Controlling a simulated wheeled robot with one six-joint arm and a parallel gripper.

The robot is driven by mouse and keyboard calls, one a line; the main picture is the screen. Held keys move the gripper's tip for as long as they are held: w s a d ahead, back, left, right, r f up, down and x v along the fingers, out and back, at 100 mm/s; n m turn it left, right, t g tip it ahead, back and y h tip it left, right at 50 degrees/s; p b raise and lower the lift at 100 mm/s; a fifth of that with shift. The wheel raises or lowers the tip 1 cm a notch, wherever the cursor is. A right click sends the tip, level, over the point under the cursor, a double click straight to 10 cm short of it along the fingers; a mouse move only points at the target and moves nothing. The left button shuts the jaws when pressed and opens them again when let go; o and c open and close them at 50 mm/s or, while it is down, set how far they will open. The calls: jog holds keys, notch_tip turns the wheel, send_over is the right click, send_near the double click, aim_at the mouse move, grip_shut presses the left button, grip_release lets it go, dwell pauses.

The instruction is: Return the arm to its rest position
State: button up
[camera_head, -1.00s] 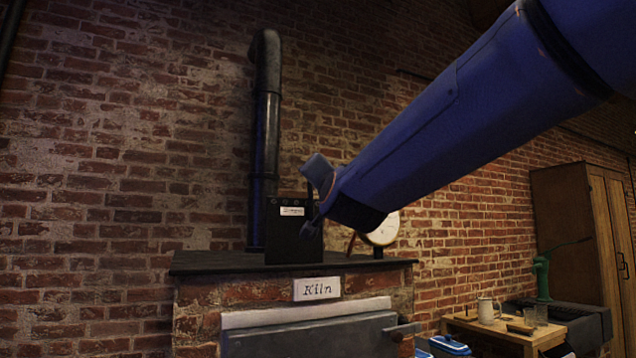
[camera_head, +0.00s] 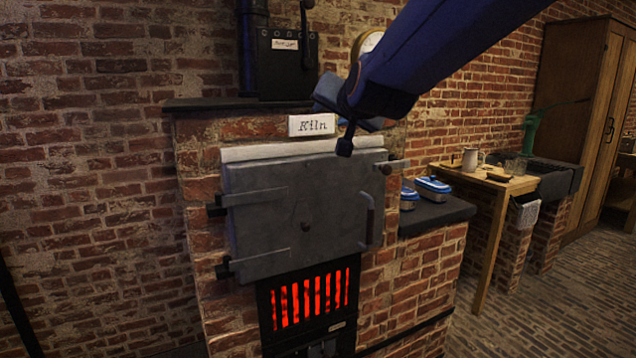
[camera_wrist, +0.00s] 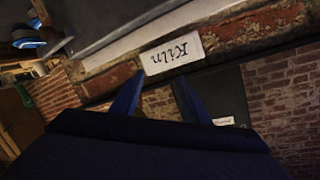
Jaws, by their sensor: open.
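My blue arm reaches in from the upper right of the head view. My gripper (camera_head: 345,142) is in front of the top of the brick kiln, beside the white "Kiln" sign (camera_head: 312,125). In the wrist view my gripper (camera_wrist: 158,95) shows two blue fingers spread apart with nothing between them. The sign (camera_wrist: 172,54) appears upside down just beyond the fingertips. The kiln's grey door (camera_head: 300,210) is closed, with its handle on the right side. I cannot tell how far my fingers are from the kiln front.
A black box (camera_head: 284,65) and a stovepipe stand on the kiln's top. Beyond are a wooden table (camera_head: 485,176) with a mug (camera_head: 472,159), a green pump (camera_head: 530,130) and a wooden cupboard. Red glowing bars (camera_head: 308,298) show below the door.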

jog(key=s+d+f+n+g+h, duration=0.1)
jog(key=s+d+f+g, duration=0.25)
jog(key=f, duration=0.55)
jog(key=s+d+f+g+h, duration=0.1)
jog(key=s+d+f+g, duration=0.2)
jog(key=f, duration=0.5)
jog(key=s+d+f+n+g, duration=0.1)
jog(key=s+d+f+g, duration=0.15)
jog(key=s+f, duration=0.45)
jog(key=s+d+f+g, duration=0.3)
jog(key=s+f, duration=0.4)
jog(key=s, duration=0.1)
jog(key=s+d+f+n+g+h, duration=0.1)
jog(key=s+d+f+g, duration=0.2)
jog(key=s+f, duration=0.5)
jog(key=shift+s+d+h, duration=0.3)
jog(key=shift+s+d, duration=0.35)
jog(key=shift+s, duration=0.15)
